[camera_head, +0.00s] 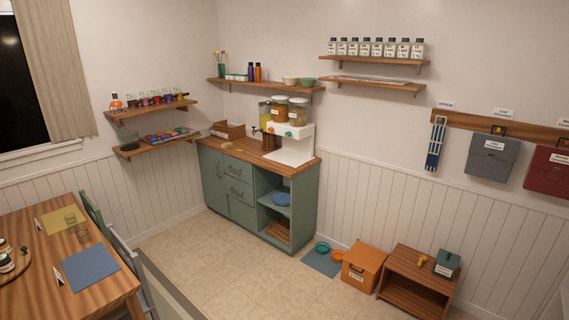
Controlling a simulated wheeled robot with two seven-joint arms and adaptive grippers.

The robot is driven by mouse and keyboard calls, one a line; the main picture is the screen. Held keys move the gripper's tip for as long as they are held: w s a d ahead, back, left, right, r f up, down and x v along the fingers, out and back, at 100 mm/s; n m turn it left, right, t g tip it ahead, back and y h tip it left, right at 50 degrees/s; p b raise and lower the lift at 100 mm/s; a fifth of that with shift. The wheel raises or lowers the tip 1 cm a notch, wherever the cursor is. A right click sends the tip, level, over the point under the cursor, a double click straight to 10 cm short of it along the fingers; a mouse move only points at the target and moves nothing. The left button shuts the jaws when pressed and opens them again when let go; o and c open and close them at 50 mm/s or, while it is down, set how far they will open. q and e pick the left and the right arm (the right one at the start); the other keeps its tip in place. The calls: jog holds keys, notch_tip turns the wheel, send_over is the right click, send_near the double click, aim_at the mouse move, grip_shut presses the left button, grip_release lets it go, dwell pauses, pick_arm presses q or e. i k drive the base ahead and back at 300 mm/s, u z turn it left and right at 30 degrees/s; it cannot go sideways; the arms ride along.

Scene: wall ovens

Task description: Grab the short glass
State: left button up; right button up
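Two small clear glasses stand on the wooden table at the lower left. One glass (70,219) is on the yellow mat (52,225). The other glass (83,236) is just nearer, on or beside the bare wood between the yellow and blue mats. Both are faint and small, and I cannot tell for sure which is shorter. Neither of my grippers is in view, and nothing touches the glasses.
The wooden table (40,268) also bears a blue mat (90,268) and a round board (22,272) with jars. Chair backs (122,254) line its right side. A green cabinet (240,190) stands at the back. The tiled floor (230,265) between is clear.

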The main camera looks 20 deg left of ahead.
aim_at(83, 233)
jog(key=u, duration=1)
jog(key=i, duration=0.95)
jog(key=u, duration=1.1)
